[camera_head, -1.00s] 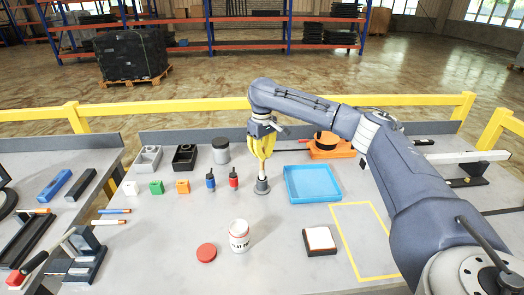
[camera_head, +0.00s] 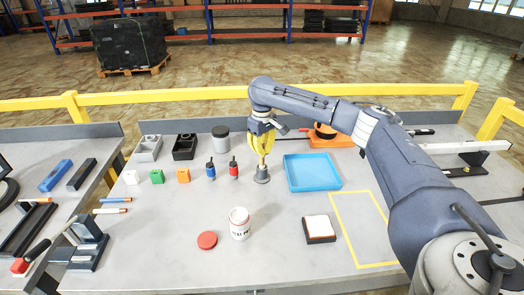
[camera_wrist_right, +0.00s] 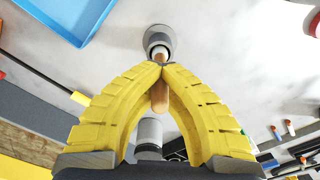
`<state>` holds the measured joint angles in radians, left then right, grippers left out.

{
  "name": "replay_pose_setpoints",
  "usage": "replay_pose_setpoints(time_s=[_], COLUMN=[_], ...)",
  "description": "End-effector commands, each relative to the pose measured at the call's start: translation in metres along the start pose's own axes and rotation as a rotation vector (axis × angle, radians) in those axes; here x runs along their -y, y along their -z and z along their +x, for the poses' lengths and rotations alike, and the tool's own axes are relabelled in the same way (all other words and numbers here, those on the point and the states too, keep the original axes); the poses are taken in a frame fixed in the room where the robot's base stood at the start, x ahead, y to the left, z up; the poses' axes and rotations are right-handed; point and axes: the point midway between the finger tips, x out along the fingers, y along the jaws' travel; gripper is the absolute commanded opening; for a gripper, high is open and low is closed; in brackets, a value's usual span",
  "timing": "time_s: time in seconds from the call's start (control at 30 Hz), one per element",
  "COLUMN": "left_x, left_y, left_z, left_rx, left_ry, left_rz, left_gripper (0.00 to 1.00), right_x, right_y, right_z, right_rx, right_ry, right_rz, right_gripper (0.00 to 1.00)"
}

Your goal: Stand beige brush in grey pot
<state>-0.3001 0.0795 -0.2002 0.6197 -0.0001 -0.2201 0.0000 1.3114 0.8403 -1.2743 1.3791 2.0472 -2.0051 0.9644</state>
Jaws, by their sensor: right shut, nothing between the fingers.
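The grey pot (camera_head: 262,175) stands upright on the table, left of the blue tray. The beige brush (camera_head: 263,158) stands roughly upright with its lower end in the pot's mouth. In the right wrist view the pot (camera_wrist_right: 158,40) is just beyond the fingertips, and the brush's handle (camera_wrist_right: 160,97) rises between the yellow fingers. My right gripper (camera_head: 262,150) is over the pot, around the brush's upper part. Its fingertips (camera_wrist_right: 162,66) are close together, but it grips nothing. The brush's lower end is hidden inside the pot. My left gripper is not in view.
The blue tray (camera_head: 311,172) lies just right of the pot. A white can (camera_head: 239,224) stands in front. Bare table lies between can and pot.

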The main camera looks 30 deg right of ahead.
Motion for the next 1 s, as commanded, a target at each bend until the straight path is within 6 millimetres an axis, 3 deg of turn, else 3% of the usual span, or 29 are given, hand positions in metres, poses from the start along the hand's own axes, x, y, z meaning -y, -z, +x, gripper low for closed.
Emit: replay_pose_setpoints(time_s=[0.1, 0.37, 0.73, 1.0], left_x=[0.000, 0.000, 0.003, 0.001], left_y=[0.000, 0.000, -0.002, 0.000], left_z=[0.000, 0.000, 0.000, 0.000], left_rx=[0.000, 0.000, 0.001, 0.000], left_ry=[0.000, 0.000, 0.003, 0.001], left_rz=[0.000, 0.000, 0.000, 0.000], left_gripper=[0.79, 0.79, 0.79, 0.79], right_x=[0.000, 0.000, 0.000, -0.001], right_y=[0.000, 0.000, 0.001, 0.001], right_z=[0.000, 0.000, -0.007, -0.049], right_rx=[0.000, 0.000, -0.001, -0.004], right_ry=[0.000, 0.000, 0.000, -0.002], right_rz=[0.000, 0.000, 0.000, 0.001], right_gripper=[0.01, 0.31, 0.31, 0.31])
